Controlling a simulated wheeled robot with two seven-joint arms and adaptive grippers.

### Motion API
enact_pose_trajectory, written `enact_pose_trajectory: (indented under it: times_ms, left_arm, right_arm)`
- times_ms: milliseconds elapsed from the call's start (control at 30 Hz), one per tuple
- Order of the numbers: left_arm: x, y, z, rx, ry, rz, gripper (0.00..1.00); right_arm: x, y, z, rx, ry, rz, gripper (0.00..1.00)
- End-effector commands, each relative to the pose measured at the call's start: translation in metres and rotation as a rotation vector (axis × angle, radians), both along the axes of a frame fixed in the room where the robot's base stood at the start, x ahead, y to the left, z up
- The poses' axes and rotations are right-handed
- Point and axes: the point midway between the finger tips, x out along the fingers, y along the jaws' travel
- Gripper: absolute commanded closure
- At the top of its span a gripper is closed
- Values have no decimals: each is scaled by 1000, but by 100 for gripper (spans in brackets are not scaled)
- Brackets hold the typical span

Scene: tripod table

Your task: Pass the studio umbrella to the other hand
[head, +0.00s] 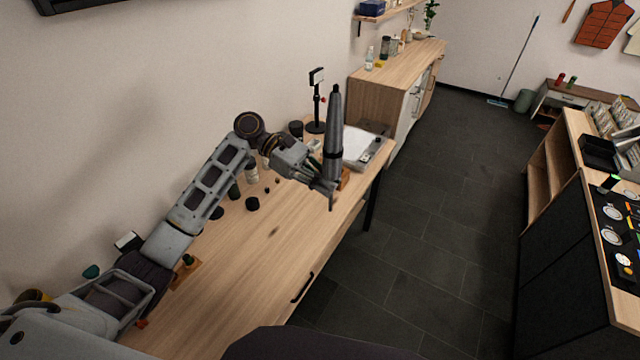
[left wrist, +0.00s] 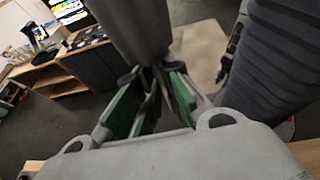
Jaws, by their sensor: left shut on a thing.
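The studio umbrella (head: 333,125) is folded, dark grey and slim, and stands nearly upright with its tip up in the head view. My left gripper (head: 329,188) is shut on its lower part, above the right end of the wooden table. In the left wrist view the grey umbrella (left wrist: 140,30) comes down between the green-padded fingers of my left gripper (left wrist: 150,95). The fingers hide part of its lower end. My right gripper does not show in the head view, and I cannot make it out in the left wrist view.
The wooden table (head: 262,240) carries jars, small dark pieces and a black stand (head: 317,105) near the wall. A white-topped device (head: 362,148) is behind the umbrella. Open dark floor (head: 430,220) lies right of the table. A black cabinet (head: 560,250) stands further right.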

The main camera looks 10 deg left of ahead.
Motion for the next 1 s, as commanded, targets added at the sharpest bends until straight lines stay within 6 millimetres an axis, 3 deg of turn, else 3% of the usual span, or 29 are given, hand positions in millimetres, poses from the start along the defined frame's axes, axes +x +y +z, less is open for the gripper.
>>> enact_pose_trajectory:
  times_ms: [1000]
  left_arm:
    - [14,-52,24,-2,-2,-363,100]
  right_arm:
    - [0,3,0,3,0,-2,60]
